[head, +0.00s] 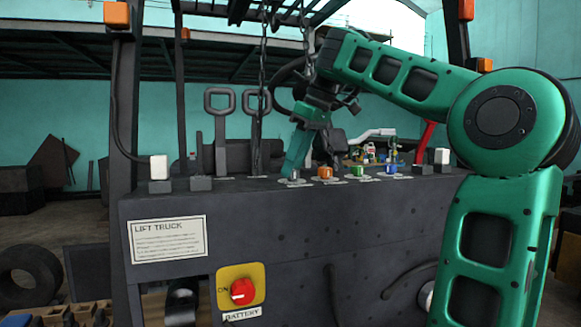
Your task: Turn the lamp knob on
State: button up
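A row of small knobs sits on the dark top of the forklift's console (290,225). An orange knob (325,172), a green knob (358,171) and a blue knob (390,169) show, each on a pale plate. Another pale plate (294,182) lies at the left end of the row. The plate markings are too small to read, so I cannot tell which knob is the lamp's. My gripper (291,174) points down over that left plate, just left of the orange knob. Its fingers hide whatever knob stands there. I cannot tell whether they touch it or how far apart they are.
A red battery knob (242,291) sits on a yellow plate on the console front. Two grey loop-handled levers (220,125) rise behind the console's left part, and chains (262,90) hang close to my gripper. A red lever (425,140) stands at the right.

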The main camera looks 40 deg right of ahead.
jog(key=c, duration=0.4)
jog(key=shift+c, duration=0.2)
jog(key=shift+d+r+m, duration=0.1)
jog(key=shift+d+m, duration=0.05)
jog(key=shift+m, duration=0.35)
jog(key=m+h, duration=0.2)
jog(key=m, duration=0.2)
jog(key=shift+m+t, duration=0.4)
jog(key=shift+s+a+f+m+h, duration=0.15)
jog(key=shift+m+h, duration=0.25)
jog(key=shift+m, duration=0.55)
jog(key=shift+a+f+m+h, duration=0.1)
jog(key=shift+m+h, duration=0.3)
jog(key=shift+m, duration=0.55)
jog(key=shift+a+f+m+g+h, duration=0.15)
jog(key=shift+m+g+h, duration=0.15)
jog(key=shift+m, duration=0.5)
jog(key=shift+a+m, duration=0.1)
jog(key=shift+m, duration=0.4)
